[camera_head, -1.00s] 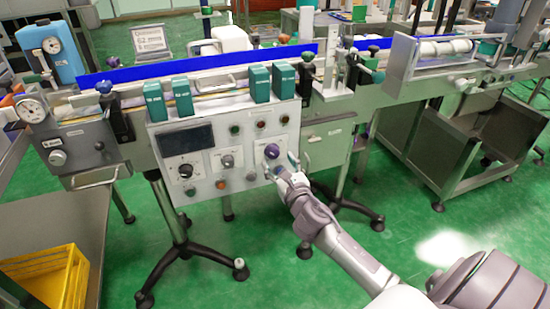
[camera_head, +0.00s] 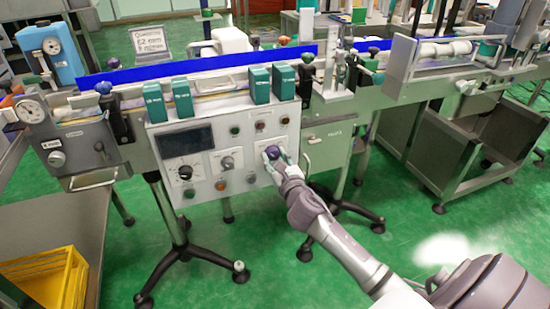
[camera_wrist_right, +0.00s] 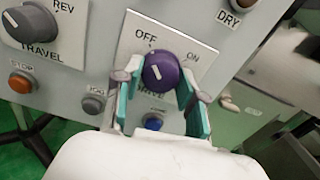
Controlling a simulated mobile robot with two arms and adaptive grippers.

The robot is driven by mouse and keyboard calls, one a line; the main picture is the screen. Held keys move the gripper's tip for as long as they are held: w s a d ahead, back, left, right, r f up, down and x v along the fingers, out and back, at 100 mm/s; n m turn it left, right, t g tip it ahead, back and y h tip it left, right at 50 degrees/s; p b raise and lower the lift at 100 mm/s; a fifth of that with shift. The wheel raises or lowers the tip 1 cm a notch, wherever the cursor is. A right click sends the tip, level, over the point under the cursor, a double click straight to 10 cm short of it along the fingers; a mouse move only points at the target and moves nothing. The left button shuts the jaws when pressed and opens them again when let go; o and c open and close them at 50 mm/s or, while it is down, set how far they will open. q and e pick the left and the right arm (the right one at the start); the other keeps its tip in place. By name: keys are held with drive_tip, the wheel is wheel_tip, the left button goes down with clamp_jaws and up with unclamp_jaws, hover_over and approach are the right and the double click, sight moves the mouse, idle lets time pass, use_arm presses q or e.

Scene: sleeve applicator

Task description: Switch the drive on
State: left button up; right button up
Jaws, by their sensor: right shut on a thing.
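The purple drive knob (camera_wrist_right: 161,72) sits on a light plate marked OFF at upper left and ON at upper right; the label below it is partly hidden. Its pale mark looks turned toward the OFF side. My right gripper (camera_wrist_right: 160,84) has its teal-padded fingers on either side of the knob, shut on it. In the head view, the knob (camera_head: 272,152) is at the lower right of the grey control panel (camera_head: 205,190), with my right gripper (camera_head: 276,158) at it. My left gripper is not in view.
A blue button (camera_wrist_right: 153,123) sits just below the knob, between the fingers. The TRAVEL knob (camera_wrist_right: 30,22), an orange button (camera_wrist_right: 21,82) and a grey JOG button (camera_wrist_right: 93,103) are to the left. Green boxes (camera_head: 259,84) stand along the panel's top.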

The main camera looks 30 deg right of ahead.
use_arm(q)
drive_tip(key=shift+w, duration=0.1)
use_arm(e)
drive_tip(key=shift+m, duration=0.4)
drive_tip(key=m+p, duration=0.1)
drive_tip(key=m, duration=0.2)
drive_tip(key=shift+m+p, duration=0.35)
drive_tip(key=shift+m, duration=0.05)
drive_tip(key=m, duration=0.2)
drive_tip(key=shift+m+p, duration=0.3)
drive_tip(key=shift+m, duration=0.1)
drive_tip(key=m+p, duration=0.1)
drive_tip(key=m, duration=0.4)
use_arm(q)
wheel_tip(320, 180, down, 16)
drive_tip(key=p, duration=0.1)
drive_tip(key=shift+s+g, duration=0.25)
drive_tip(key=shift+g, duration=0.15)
use_arm(e)
drive_tip(key=shift+m, duration=2.9)
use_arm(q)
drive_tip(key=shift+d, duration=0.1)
use_arm(e)
drive_tip(key=o, duration=1.1)
drive_tip(key=shift+o, duration=0.2)
